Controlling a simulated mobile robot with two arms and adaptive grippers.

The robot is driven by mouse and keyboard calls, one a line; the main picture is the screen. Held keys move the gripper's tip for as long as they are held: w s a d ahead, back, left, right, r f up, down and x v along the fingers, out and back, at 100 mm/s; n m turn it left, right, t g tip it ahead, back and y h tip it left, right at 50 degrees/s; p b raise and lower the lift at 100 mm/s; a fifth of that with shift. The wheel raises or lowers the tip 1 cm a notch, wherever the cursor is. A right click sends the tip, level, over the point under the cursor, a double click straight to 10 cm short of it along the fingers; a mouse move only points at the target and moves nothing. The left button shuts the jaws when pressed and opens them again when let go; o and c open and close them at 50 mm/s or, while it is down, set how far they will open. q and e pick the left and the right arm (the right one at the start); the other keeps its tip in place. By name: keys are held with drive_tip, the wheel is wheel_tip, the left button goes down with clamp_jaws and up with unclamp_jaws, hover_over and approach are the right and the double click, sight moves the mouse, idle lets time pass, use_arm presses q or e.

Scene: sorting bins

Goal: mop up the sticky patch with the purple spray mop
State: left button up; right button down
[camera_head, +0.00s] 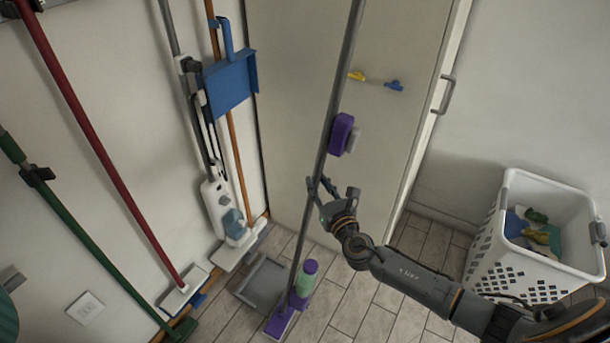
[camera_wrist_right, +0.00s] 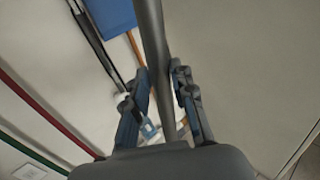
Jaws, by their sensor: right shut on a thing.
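The purple spray mop stands nearly upright, tilted a little, in the head view. Its grey pole (camera_head: 335,95) rises out of the top of the picture, and its purple head (camera_head: 281,321) is at the floor. A green bottle with a purple cap (camera_head: 305,278) sits low on it. A purple block (camera_head: 342,134) shows beside the pole higher up. My right gripper (camera_head: 323,190) is shut on the pole below that block. In the right wrist view the pole (camera_wrist_right: 151,35) runs between the fingers (camera_wrist_right: 161,100). I cannot make out a sticky patch. My left gripper is out of view.
A grey tray-like piece (camera_head: 262,284) lies left of the mop. A white steam mop (camera_head: 217,205), blue dustpan (camera_head: 230,82), red-handled mop (camera_head: 85,130) and green broom (camera_head: 75,235) line the left wall. A white laundry basket (camera_head: 520,262) stands right. A door (camera_head: 385,140) is behind.

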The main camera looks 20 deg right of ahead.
drive_tip(key=s+d, duration=0.2)
drive_tip(key=shift+s+r, duration=0.2)
drive_tip(key=shift+s, duration=0.2)
drive_tip(key=shift+a, duration=0.1)
drive_tip(key=s+a+p, duration=0.1)
drive_tip(key=s+a, duration=0.5)
drive_tip(key=a, duration=0.1)
drive_tip(key=shift+s+a+f+p, duration=0.2)
drive_tip(key=shift+a+f+p, duration=0.05)
drive_tip(key=shift+p, duration=0.15)
